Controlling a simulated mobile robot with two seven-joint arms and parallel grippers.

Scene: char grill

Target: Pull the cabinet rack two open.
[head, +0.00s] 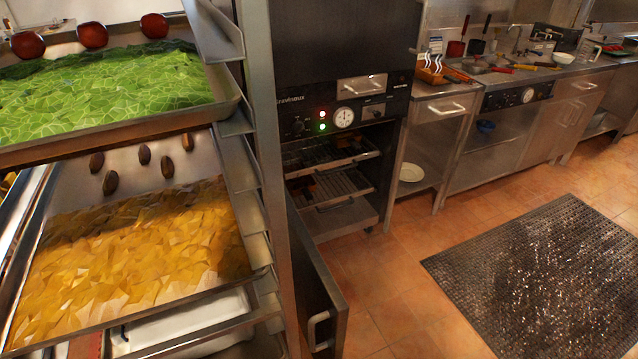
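The steel and black grill cabinet (290,130) stands in the middle of the head view, beyond a tall tray trolley. Its front is open, and the dark door (322,287) hangs swung out toward me with its handle (317,331) low in the picture. Inside are an upper wire rack (330,155) and a lower wire rack (338,187), each with a front bar. I cannot tell which one is rack two. The trolley post hides part of the cabinet's left side. Neither of my grippers is in view.
The trolley post (283,215) and trays of chopped green (105,90) and yellow food (135,245) fill the left side, close to me. A counter with utensils (480,65) runs right. A black mat (550,270) lies on the otherwise clear tiled floor (400,270).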

